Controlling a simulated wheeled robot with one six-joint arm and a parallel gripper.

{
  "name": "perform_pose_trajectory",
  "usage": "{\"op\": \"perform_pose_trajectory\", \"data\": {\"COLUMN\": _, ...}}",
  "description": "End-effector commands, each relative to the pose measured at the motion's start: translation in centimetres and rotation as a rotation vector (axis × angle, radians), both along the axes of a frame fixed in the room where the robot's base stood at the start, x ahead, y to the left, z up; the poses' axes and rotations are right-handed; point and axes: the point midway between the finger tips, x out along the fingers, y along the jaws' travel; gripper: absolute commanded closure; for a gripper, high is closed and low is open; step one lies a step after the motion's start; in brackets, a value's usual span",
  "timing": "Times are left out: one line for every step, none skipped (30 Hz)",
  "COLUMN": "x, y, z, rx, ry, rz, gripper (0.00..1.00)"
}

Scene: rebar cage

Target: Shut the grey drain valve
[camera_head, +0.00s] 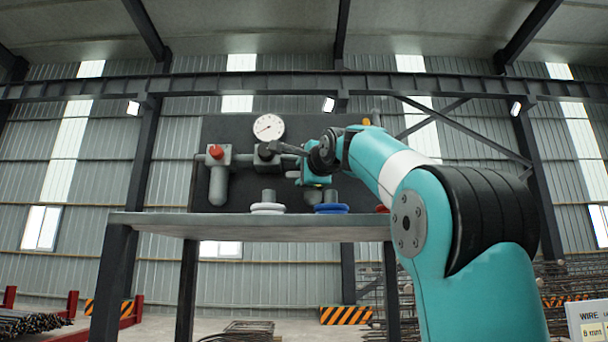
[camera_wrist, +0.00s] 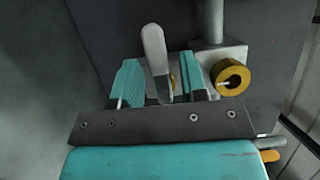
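A light grey lever handle (camera_wrist: 156,62), taken to be the drain valve's, stands between the two teal fingers of my gripper (camera_wrist: 165,85) in the wrist view. In the head view my gripper (camera_head: 308,177) is in front of the dark panel (camera_head: 225,130), and I cannot make out the grey handle there.
A brass ring fitting (camera_wrist: 231,77) sits just right of the fingers. The panel carries a round gauge (camera_head: 268,127) and a red-knobbed unit (camera_head: 217,153). White (camera_head: 267,208) and blue (camera_head: 331,209) handwheels are at the table (camera_head: 230,222). My arm hides the right side.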

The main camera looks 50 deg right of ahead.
Motion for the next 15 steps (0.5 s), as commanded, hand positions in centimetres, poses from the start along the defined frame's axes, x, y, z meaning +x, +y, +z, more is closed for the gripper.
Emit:
{"op": "perform_pose_trajectory", "data": {"x": 0.0, "y": 0.0, "z": 0.0, "rx": -0.001, "ry": 0.000, "rz": 0.000, "gripper": 0.55}}
{"op": "perform_pose_trajectory", "data": {"x": 0.0, "y": 0.0, "z": 0.0, "rx": -0.001, "ry": 0.000, "rz": 0.001, "gripper": 0.55}}
{"op": "perform_pose_trajectory", "data": {"x": 0.0, "y": 0.0, "z": 0.0, "rx": -0.001, "ry": 0.000, "rz": 0.001, "gripper": 0.55}}
{"op": "perform_pose_trajectory", "data": {"x": 0.0, "y": 0.0, "z": 0.0, "rx": -0.001, "ry": 0.000, "rz": 0.001, "gripper": 0.55}}
{"op": "perform_pose_trajectory", "data": {"x": 0.0, "y": 0.0, "z": 0.0, "rx": -0.001, "ry": 0.000, "rz": 0.001, "gripper": 0.55}}
{"op": "perform_pose_trajectory", "data": {"x": 0.0, "y": 0.0, "z": 0.0, "rx": 0.000, "ry": 0.001, "rz": 0.001, "gripper": 0.55}}
{"op": "perform_pose_trajectory", "data": {"x": 0.0, "y": 0.0, "z": 0.0, "rx": -0.001, "ry": 0.002, "rz": 0.001, "gripper": 0.55}}
{"op": "perform_pose_trajectory", "data": {"x": 0.0, "y": 0.0, "z": 0.0, "rx": -0.001, "ry": 0.002, "rz": 0.001, "gripper": 0.55}}
{"op": "perform_pose_trajectory", "data": {"x": -0.1, "y": 0.1, "z": 0.0, "rx": -0.002, "ry": 0.001, "rz": 0.001, "gripper": 0.55}}
{"op": "perform_pose_trajectory", "data": {"x": -0.2, "y": 0.1, "z": -0.1, "rx": -0.002, "ry": 0.001, "rz": 0.001, "gripper": 0.55}}
{"op": "perform_pose_trajectory", "data": {"x": -0.4, "y": 0.2, "z": -0.1, "rx": -0.002, "ry": 0.001, "rz": 0.001, "gripper": 0.55}}
{"op": "perform_pose_trajectory", "data": {"x": -0.7, "y": 0.4, "z": -0.1, "rx": -0.002, "ry": 0.001, "rz": 0.001, "gripper": 0.55}}
{"op": "perform_pose_trajectory", "data": {"x": -1.0, "y": 0.5, "z": -0.2, "rx": -0.003, "ry": 0.000, "rz": 0.000, "gripper": 0.55}}
{"op": "perform_pose_trajectory", "data": {"x": -1.5, "y": 0.7, "z": -0.2, "rx": -0.004, "ry": 0.001, "rz": 0.000, "gripper": 0.55}}
{"op": "perform_pose_trajectory", "data": {"x": -2.1, "y": 1.0, "z": -0.3, "rx": -0.003, "ry": 0.000, "rz": -0.001, "gripper": 0.55}}
